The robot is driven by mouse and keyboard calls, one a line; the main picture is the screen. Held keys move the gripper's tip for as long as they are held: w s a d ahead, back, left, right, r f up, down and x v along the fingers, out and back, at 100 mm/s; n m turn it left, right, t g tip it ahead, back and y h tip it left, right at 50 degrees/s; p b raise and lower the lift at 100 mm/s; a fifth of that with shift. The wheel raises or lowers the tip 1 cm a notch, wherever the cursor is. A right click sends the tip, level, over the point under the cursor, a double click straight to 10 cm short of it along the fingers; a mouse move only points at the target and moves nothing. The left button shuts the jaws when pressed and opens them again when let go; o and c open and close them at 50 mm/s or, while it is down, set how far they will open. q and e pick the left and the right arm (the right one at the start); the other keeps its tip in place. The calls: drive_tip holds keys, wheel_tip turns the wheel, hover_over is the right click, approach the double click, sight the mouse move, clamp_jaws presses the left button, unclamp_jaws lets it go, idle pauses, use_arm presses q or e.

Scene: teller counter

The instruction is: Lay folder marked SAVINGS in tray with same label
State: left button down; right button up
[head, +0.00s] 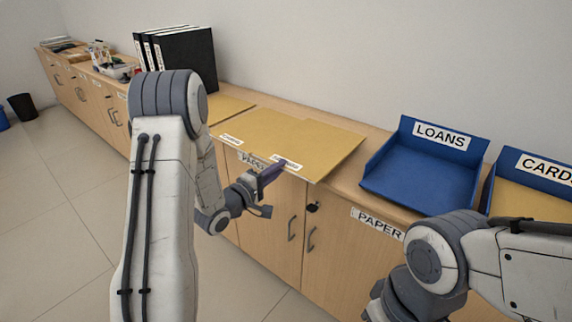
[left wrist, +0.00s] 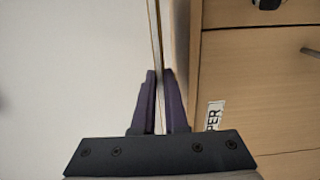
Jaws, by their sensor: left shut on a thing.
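My left gripper (head: 270,173) is shut on the front edge of a tan folder (head: 325,145), beside its small white label. The label's wording is too small to read, so I cannot tell whether it says SAVINGS. The folder lies about level at the counter's front edge and seems to overlap another tan folder (head: 250,125) on its left. In the left wrist view the purple fingers (left wrist: 160,102) pinch the thin folder edge (left wrist: 158,45). No tray marked SAVINGS shows. My right arm is at the lower right; its fingertips are not visible.
A blue tray marked LOANS (head: 368,187) stands empty on the counter, right of the folders. A blue tray marked CARDS (head: 487,190) holds a tan folder at the right edge. Black binders (head: 185,60) stand behind at left. Cabinet doors (head: 265,215) lie below.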

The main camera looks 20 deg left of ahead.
use_arm(q)
drive_tip(key=s+a+r+p, duration=0.1)
drive_tip(key=s+r, duration=0.1)
drive_tip(key=s, duration=0.3)
drive_tip(key=s+a+r+p, duration=0.1)
drive_tip(key=s+a+p, duration=0.1)
drive_tip(key=s, duration=0.2)
drive_tip(key=shift+s+a+r, duration=0.25)
drive_tip(key=shift+s+r, duration=0.1)
drive_tip(key=shift+d, duration=0.1)
